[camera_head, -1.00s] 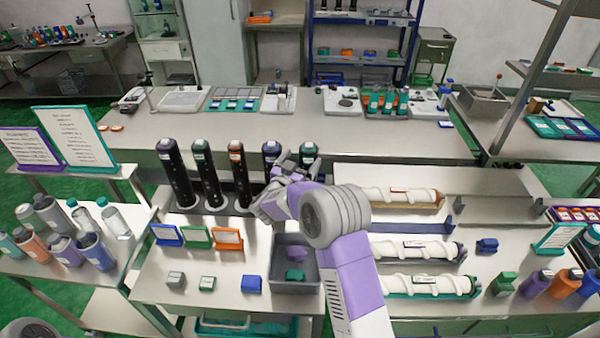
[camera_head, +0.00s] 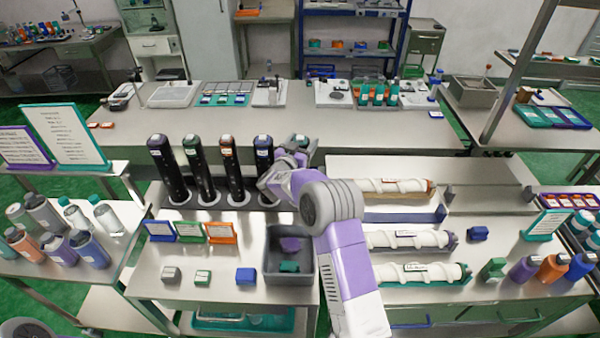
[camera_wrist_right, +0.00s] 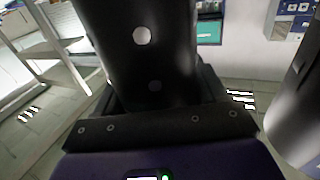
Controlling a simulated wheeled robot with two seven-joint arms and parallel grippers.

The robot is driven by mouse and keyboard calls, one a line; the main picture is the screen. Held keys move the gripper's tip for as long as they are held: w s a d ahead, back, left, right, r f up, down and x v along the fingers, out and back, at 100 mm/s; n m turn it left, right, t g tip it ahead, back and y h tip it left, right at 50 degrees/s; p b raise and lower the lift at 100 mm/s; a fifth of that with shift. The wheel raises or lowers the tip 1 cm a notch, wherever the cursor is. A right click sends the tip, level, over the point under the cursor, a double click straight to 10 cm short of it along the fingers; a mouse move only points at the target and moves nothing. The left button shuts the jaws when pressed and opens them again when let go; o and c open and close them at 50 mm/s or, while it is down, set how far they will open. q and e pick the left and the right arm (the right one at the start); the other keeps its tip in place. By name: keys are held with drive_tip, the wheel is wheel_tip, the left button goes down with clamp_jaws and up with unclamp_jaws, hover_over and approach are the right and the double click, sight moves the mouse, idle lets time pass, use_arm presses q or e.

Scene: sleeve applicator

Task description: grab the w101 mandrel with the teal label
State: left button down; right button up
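Several black mandrels stand upright in a row, each with a coloured band near its top. The one with the teal top (camera_head: 300,141) is at the right end, its lower part hidden by my right gripper. Left of it stand the blue-topped (camera_head: 264,158), orange-topped (camera_head: 231,162) and green-topped (camera_head: 198,166) mandrels. My right gripper (camera_head: 284,168) is at the row's right end, in front of the teal one. In the right wrist view a black mandrel (camera_wrist_right: 145,60) stands between the fingers; its label is not visible and I cannot tell whether they press on it.
A second dark cylinder (camera_wrist_right: 300,105) is close at the right of the wrist view. A grey bin (camera_head: 287,273) and small coloured sign plates (camera_head: 191,231) are on the front table. White spiral rollers (camera_head: 410,240) lie to the right.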

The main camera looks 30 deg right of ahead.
drive_tip(key=shift+r, duration=0.1)
clamp_jaws()
